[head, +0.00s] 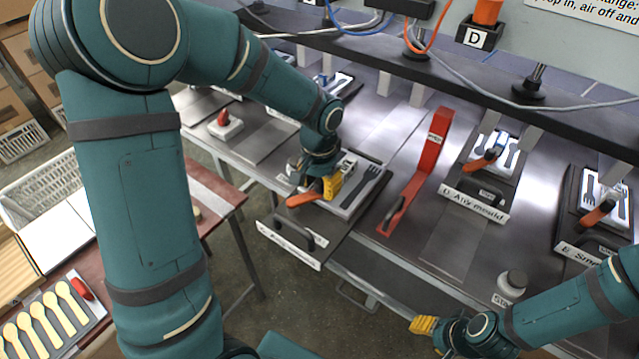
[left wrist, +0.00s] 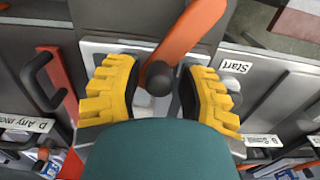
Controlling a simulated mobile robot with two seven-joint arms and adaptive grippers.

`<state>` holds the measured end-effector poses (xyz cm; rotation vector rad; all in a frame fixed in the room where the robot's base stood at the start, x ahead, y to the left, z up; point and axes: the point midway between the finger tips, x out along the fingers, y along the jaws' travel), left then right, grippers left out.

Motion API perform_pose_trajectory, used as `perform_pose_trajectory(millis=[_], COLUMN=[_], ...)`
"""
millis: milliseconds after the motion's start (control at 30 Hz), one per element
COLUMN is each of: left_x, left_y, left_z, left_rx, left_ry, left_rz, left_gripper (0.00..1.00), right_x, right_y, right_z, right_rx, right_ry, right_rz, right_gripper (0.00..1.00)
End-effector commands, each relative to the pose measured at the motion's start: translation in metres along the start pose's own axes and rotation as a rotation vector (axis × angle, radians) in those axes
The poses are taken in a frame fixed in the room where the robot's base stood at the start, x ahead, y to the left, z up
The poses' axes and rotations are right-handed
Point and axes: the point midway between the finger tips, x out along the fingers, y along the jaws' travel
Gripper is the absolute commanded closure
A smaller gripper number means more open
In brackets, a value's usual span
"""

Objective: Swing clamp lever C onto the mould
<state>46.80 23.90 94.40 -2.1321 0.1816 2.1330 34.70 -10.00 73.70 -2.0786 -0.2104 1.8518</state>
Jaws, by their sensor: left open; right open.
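Clamp lever C, an orange bar (head: 303,199), sits at the front left edge of the mould (head: 352,205) on the pulled-forward plate, which shows a dark fork shape. My left gripper (head: 328,184) is low over this station, with its yellow fingers open. In the left wrist view the fingers (left wrist: 157,88) stand on either side of a dark round knob (left wrist: 158,78). The orange lever (left wrist: 190,32) runs from there to the upper right. Contact cannot be told. My right gripper (head: 424,325) is over the floor at the bottom, away from the press.
A tray of wooden spoons (head: 45,325) is at lower left.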

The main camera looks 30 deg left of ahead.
Motion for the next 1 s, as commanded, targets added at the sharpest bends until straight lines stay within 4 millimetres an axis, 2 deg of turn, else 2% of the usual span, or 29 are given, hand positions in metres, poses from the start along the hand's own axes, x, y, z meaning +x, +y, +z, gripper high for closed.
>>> perform_pose_trajectory(millis=[167,400,600,800,1000], left_x=[-0.019,-0.067,-0.101,-0.117,-0.119], left_y=[0.000,0.000,0.000,0.000,0.000], left_z=[-0.001,-0.001,-0.001,-0.001,0.000], left_rx=[0.000,-0.001,0.000,0.000,0.000], left_ry=[0.006,0.007,0.005,0.003,0.001], left_rz=[-0.001,0.000,-0.001,0.000,0.001], left_gripper=[0.61,0.61,0.61,0.61,0.61], right_x=[0.000,0.000,0.000,0.000,0.000], right_y=[0.000,0.000,0.000,0.000,0.000], right_z=[0.000,0.000,0.000,0.000,0.000], right_rx=[0.000,0.000,0.000,0.000,0.000], right_ry=[0.000,0.000,0.000,0.000,0.000], right_rz=[0.000,0.000,0.000,0.000,0.000], right_gripper=[0.53,0.53,0.53,0.53,0.53])
